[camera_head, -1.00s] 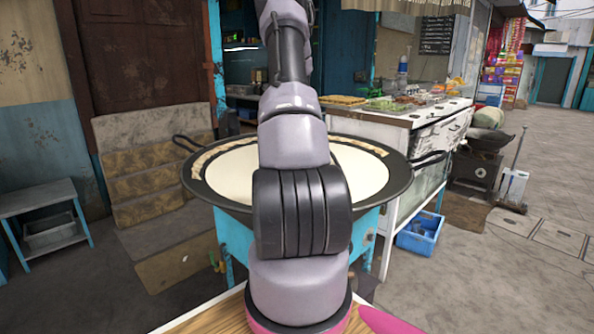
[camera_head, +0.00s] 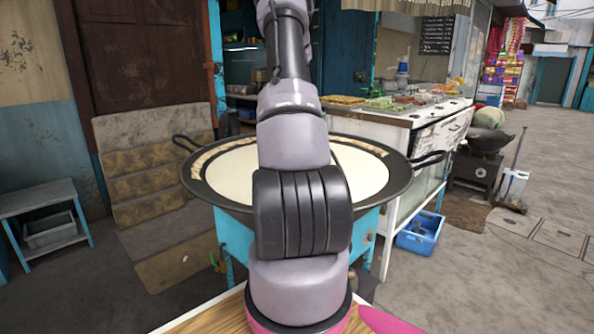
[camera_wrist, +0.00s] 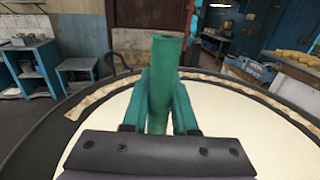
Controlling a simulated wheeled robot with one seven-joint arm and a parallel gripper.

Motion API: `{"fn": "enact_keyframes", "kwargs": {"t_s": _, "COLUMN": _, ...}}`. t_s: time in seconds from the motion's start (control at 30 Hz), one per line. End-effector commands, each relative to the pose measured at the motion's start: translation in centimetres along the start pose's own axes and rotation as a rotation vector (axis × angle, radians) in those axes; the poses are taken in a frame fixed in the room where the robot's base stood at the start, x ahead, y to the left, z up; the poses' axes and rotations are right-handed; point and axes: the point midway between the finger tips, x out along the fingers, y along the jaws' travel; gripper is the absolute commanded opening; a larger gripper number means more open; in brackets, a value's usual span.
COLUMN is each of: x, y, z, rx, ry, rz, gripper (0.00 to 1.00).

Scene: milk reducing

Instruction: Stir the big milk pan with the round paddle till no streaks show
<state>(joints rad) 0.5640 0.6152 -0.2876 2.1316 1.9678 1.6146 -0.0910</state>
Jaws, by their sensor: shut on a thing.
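The big milk pan (camera_head: 388,192) is wide, shallow and dark, with a loop handle at each side, and it stands on a blue support. The milk (camera_head: 232,176) inside is pale cream, with a tan crust along the rim. In the wrist view my gripper (camera_wrist: 160,100) is over the pan and shut on a green upright handle (camera_wrist: 166,55), which I take to be the round paddle's. The paddle's lower end is hidden, so I cannot tell how deep it reaches. In the head view my arm hides the gripper and the middle of the pan. No streaks can be made out in the visible milk.
A food counter (camera_head: 400,115) with trays stands behind and right of the pan. A blue crate (camera_head: 420,232) lies on the ground below it. Stone steps (camera_head: 160,175) and a small side table (camera_head: 42,205) are to the left. Open paving lies at the right.

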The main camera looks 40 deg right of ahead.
Motion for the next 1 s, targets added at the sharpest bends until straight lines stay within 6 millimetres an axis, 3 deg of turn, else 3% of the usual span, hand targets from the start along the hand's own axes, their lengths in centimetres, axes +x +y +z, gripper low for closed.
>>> {"fn": "enact_keyframes", "kwargs": {"t_s": 0.6, "x": 0.0, "y": 0.0, "z": 4.8, "rx": -0.002, "ry": -0.002, "rz": -0.001, "gripper": 0.00}}
{"fn": "enact_keyframes", "kwargs": {"t_s": 1.0, "x": 0.0, "y": 0.0, "z": 5.0, "rx": -0.001, "ry": -0.001, "rz": -0.001, "gripper": 0.00}}
